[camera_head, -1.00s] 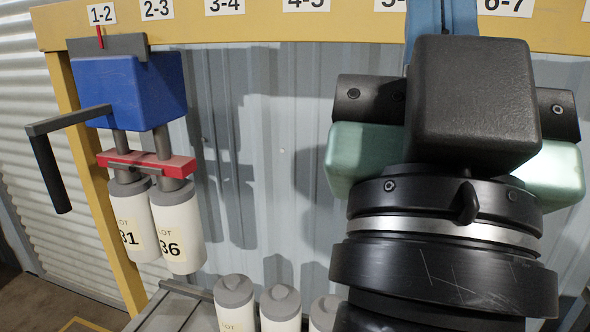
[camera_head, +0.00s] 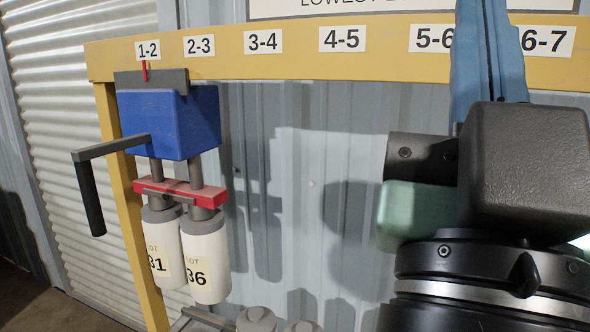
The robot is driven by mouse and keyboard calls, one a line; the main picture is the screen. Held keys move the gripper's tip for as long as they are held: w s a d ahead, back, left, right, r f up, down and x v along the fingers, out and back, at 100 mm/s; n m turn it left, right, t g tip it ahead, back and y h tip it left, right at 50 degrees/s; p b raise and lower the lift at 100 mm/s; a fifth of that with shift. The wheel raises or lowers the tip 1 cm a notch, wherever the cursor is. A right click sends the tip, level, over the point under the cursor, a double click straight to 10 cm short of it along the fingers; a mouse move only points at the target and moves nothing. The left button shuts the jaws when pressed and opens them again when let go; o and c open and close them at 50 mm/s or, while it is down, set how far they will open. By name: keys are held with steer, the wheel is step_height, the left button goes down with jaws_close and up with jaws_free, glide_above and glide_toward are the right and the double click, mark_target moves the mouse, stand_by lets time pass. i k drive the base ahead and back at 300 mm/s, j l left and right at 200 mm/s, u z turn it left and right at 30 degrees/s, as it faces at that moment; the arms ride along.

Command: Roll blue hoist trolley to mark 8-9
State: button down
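The blue hoist trolley (camera_head: 169,122) hangs from the yellow beam (camera_head: 300,65) at the far left. Its red pointer stands at the label 1-2 (camera_head: 148,50). A grey crank with a black handle (camera_head: 90,199) sticks out to its left. Below it a red crossbar (camera_head: 180,192) holds two white cylinders with grey caps, lot numbers partly readable (camera_head: 205,262). My arm's wrist fills the right side of the view. The fingers of my gripper are not in view. Mark 8-9 is not in view.
Labels 2-3 to 6-7 run along the beam to the right, with 5-6 (camera_head: 433,39) and 6-7 partly covered by my arm. Grey caps of more cylinders (camera_head: 257,319) show at the bottom edge. A corrugated wall stands behind, and the space under the beam's middle is clear.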

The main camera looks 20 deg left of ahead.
mark_target(162, 117)
steer(key=j, duration=1.85)
steer(key=u, duration=0.05)
